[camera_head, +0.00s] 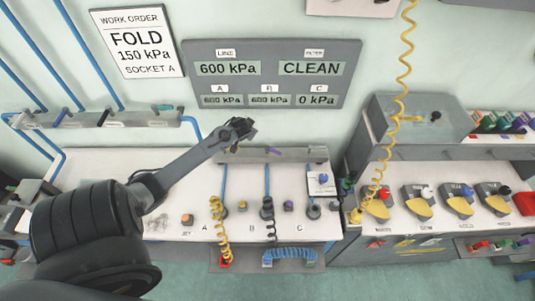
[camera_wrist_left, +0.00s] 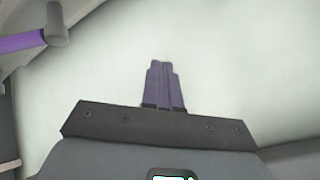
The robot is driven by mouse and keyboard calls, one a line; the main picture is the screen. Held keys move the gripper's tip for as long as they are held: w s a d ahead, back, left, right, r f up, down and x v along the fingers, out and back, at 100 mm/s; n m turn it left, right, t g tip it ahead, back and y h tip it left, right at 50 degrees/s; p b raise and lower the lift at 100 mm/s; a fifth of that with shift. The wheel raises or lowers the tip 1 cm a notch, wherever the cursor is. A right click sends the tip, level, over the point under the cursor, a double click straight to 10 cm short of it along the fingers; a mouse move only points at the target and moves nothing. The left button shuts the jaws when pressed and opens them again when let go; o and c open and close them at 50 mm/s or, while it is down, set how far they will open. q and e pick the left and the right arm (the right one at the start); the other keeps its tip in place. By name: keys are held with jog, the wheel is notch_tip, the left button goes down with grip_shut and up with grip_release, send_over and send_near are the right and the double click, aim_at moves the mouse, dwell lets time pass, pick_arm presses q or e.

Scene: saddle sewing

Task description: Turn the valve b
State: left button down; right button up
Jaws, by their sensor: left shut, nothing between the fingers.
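A grey valve rail (camera_head: 300,155) runs along the back of the white bench. A purple lever (camera_head: 275,151) sits on it above the B hose and appears to be valve b. A purple lever with a grey hub (camera_wrist_left: 25,42) also shows at the upper left of the left wrist view. My left gripper (camera_head: 240,127) is above the left part of the rail, left of the purple lever and apart from it. Its fingers (camera_wrist_left: 163,84) are shut and empty against the pale wall. It partly hides the rail's left end. My right gripper is not in view.
The wall panel (camera_head: 350,75) reads A 600 kPa, B 600 kPa, C 0 kPa. Coiled hoses, one yellow (camera_head: 219,220) and one dark (camera_head: 269,215), stand on the bench front. A second rail (camera_head: 110,119) with levers is at left. A grey box (camera_head: 415,118) stands at right.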

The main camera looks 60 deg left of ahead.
pick_arm(q)
jog(key=s+d+m+t+h+b, duration=0.1)
jog(key=s+d+m+t+h, duration=0.2)
jog(key=d+m, duration=0.4)
jog(key=s+d+m+h+b, duration=0.1)
jog(key=s+d+m+h, duration=0.2)
jog(key=d+m+h, duration=0.35)
jog(key=w+a+f+m+y+b, duration=0.1)
jog(key=w+f, duration=0.5)
jog(key=w, duration=0.3)
jog(key=shift+w+f, duration=0.25)
jog(key=shift+w, duration=0.15)
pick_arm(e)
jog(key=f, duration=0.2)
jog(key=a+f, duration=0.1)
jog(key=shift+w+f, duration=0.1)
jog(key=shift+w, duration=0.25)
pick_arm(q)
jog(key=shift+r+y, duration=0.1)
jog(key=shift+y, duration=0.15)
jog(key=shift+w+n+p, duration=0.2)
jog(key=shift+n+p, duration=0.15)
jog(key=shift+p, duration=0.1)
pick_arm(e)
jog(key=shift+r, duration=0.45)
